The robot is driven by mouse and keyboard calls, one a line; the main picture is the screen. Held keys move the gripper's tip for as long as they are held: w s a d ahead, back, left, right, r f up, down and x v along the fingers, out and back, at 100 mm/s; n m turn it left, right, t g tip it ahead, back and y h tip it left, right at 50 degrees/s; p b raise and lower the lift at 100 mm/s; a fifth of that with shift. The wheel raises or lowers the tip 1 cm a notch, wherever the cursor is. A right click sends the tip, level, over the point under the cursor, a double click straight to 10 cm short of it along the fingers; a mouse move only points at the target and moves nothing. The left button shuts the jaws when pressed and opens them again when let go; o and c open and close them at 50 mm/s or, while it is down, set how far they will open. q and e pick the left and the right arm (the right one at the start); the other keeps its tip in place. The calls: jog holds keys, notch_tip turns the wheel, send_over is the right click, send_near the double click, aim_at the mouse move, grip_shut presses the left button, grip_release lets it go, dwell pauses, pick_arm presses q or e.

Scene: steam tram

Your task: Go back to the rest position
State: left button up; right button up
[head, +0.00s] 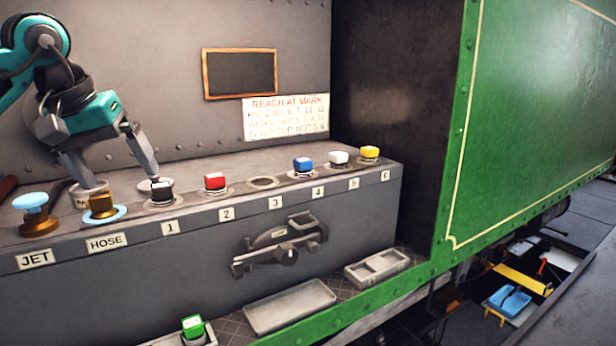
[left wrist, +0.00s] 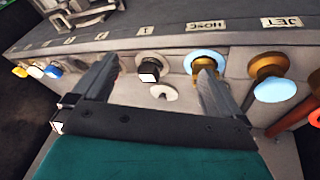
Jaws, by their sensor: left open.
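The right finger overlaps the brass HOSE fitting (left wrist: 205,66). In the head view, the left finger comes down at a round pale holder whose label is partly hidden. Contact cannot be told. My right gripper is not in view.
Red (head: 215,182), blue (head: 303,166), white (head: 338,158) and yellow (head: 370,153) plugs stand along the bench; socket 3 (head: 262,182) is empty. The brass JET fitting (head: 37,222) stands front left. A green plug (head: 193,326) sits low in front. Wall behind.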

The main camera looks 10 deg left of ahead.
pick_arm(q)
jog(key=s+d+f+n+h, duration=0.1)
jog(key=d+f+n+h, duration=0.45)
jog(key=d, duration=0.45)
jog(key=d+f+n+h, duration=0.4)
jog(key=d+n+h, duration=0.3)
jog(key=d, duration=0.3)
jog(key=s+d+f+n+h, duration=0.1)
jog(key=d+f+n+h, duration=0.45)
jog(key=d, duration=0.45)
jog(key=a+f+n+t+y, duration=0.3)
jog(key=f+n+t+y, duration=0.3)
jog(key=n, duration=1)
jog(key=a+f+n+t+y, duration=0.35)
jog(key=f+n+t, duration=0.35)
jog(key=n, duration=0.8)
jog(key=s+a+f+n+g+y, duration=0.2)
jog(key=s+f+n+g+y, duration=0.1)
jog(key=s+f+n, duration=0.4)
jog(key=s+a+f+n+g+y, duration=0.2)
jog(key=s+f+n+g+y, duration=0.1)
jog(key=s+f+n, duration=0.5)
notch_tip(320, 180, down, 4)
jog(key=shift+s+a+f+n+g+y, duration=0.25)
jog(key=shift+n+y, duration=0.4)
jog(key=shift+n, duration=0.35)
